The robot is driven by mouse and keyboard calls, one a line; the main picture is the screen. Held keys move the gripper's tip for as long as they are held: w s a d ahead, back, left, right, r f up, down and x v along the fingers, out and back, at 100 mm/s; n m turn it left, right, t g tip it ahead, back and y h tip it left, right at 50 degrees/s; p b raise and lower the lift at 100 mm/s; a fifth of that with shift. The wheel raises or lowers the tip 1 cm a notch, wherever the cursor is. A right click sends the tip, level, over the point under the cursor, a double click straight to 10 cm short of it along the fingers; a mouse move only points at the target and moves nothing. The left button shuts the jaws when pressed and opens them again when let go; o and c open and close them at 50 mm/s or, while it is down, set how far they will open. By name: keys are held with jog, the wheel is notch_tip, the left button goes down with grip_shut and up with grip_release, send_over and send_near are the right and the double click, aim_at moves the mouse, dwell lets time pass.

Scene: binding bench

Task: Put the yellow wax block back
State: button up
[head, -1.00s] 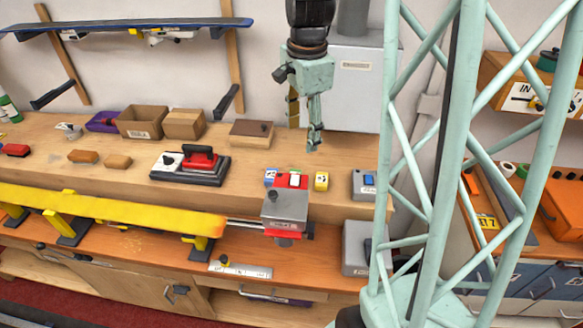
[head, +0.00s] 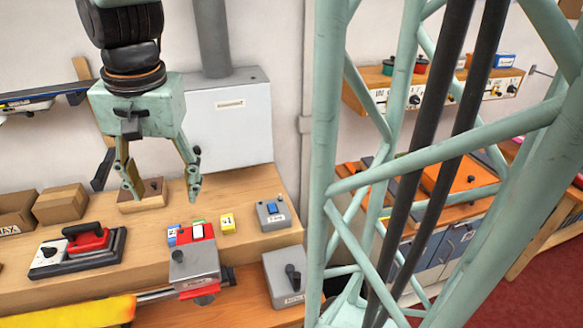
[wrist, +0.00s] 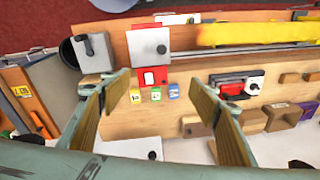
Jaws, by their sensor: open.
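The yellow wax block (head: 227,223) is a small labelled cube on the wooden bench, to the right of a red box with a white switch. It also shows in the wrist view (wrist: 135,97), in a row with a green block (wrist: 156,94) and a blue block (wrist: 173,91). In the head view the green block is mostly hidden behind the red box. My gripper (head: 163,190) is open and empty, above the bench; its fingers are apart and touch none of the blocks. In the wrist view the row of blocks lies between the spread fingers.
A grey clamp-like unit (head: 194,266) stands in front of the blocks. A grey box with a blue switch (head: 272,213) is to their right. A red-handled iron (head: 86,240) and cardboard boxes (head: 60,204) are to the left. A grey cabinet (head: 230,120) stands behind.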

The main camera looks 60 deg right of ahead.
jog(key=s+a+r+n+t, duration=0.1)
jog(key=s+a+r+n, duration=0.3)
jog(key=s, duration=0.5)
jog(key=s+a+r+n+t, duration=0.1)
jog(key=s+a+r+n, duration=0.3)
jog(key=s, duration=0.5)
jog(key=a+n, duration=0.2)
jog(key=n, duration=0.1)
jog(key=shift+s+a, duration=0.15)
jog(key=shift+s, duration=0.1)
jog(key=shift+w, duration=0.1)
notch_tip(320, 180, down, 11)
jog(key=b, duration=1)
jog(key=shift+r, duration=0.2)
